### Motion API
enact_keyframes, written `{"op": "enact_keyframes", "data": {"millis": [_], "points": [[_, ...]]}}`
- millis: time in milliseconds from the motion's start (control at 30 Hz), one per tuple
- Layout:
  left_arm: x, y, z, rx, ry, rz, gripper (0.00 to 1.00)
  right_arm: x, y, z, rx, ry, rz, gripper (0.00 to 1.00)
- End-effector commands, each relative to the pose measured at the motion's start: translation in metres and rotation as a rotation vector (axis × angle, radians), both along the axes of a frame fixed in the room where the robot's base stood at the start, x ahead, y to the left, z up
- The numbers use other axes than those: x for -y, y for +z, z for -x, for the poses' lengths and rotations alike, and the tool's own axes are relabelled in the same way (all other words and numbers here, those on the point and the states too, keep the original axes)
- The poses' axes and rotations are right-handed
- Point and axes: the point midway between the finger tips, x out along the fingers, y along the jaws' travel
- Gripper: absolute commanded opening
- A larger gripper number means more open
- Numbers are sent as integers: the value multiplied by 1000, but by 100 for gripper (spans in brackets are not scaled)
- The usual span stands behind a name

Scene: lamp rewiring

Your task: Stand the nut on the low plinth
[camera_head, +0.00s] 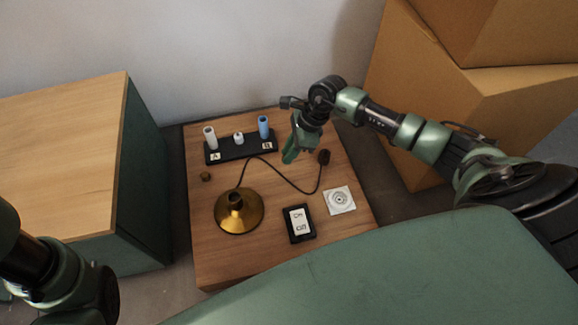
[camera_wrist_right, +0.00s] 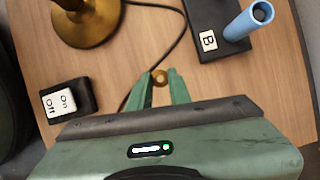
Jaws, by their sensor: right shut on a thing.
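My right gripper (camera_head: 289,156) is over the wooden tabletop (camera_head: 235,265), right of the black rack, with its fingers pointing down. In the right wrist view, its green fingertips (camera_wrist_right: 160,80) are shut on a small brass ring-shaped nut (camera_wrist_right: 159,76), seen with its hole facing the camera. The nut cannot be made out in the head view. A small brown block or knob (camera_head: 206,177) sits on the tabletop left of the lamp base; I cannot tell whether it is the low plinth. Part of my left arm shows at lower left, but its gripper is out of view.
A black rack (camera_head: 226,155), labelled A and B, holds a white tube (camera_head: 210,138), a small white piece (camera_head: 239,138) and a blue tube (camera_head: 264,127). A brass lamp base (camera_head: 238,212) has a cord ending at a dark plug (camera_head: 324,156). A switch (camera_head: 299,223) and white socket (camera_head: 340,200) stand in front.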

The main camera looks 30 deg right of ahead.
Motion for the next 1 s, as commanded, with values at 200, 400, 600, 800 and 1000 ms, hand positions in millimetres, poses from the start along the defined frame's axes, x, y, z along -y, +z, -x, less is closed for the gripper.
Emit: {"op": "enact_keyframes", "data": {"millis": [200, 400, 600, 800, 1000], "points": [[0, -10, 1, 3, 1, 0, 49, -1, -17, 0, -1, -1, -1, 0], [0, -30, 3, 8, 1, -1, 49, -1, -50, 0, -1, -1, 0, 0], [0, -29, 3, 8, 1, -1, 49, 0, -52, 0, 1, 0, -1, 0], [0, -31, 3, 9, 0, -1, 49, 0, -55, 0, 0, 0, 0, 0], [0, -31, 3, 8, -1, -1, 49, 0, -54, 0, 0, 0, 0, 41]]}}
